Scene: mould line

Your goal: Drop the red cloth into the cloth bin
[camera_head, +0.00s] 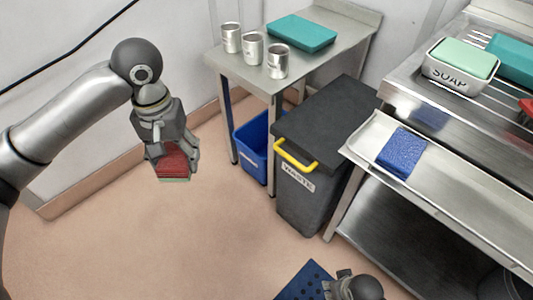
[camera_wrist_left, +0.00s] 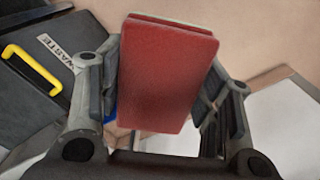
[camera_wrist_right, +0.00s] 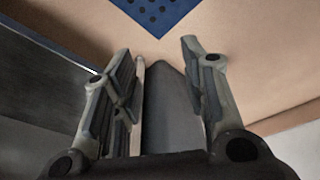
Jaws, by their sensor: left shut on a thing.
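My left gripper (camera_head: 172,152) is shut on the red cloth (camera_head: 174,167), a folded red block with a pale green edge. It is held in the air over bare floor, left of the steel table. In the left wrist view the red cloth (camera_wrist_left: 165,75) sits between the two fingers. A blue bin (camera_head: 248,138) with a small unreadable label stands under the steel table, to the right of the left gripper; I cannot read whether it is the cloth bin. My right gripper (camera_wrist_right: 165,60) has its fingers apart; it shows at the bottom of the head view (camera_head: 350,284).
A dark waste bin (camera_head: 322,120) with a yellow handle stands right of the blue bin. A blue cloth (camera_head: 401,152) and a soap dish (camera_head: 460,72) are at right. A perforated blue mat (camera_head: 300,280) lies low.

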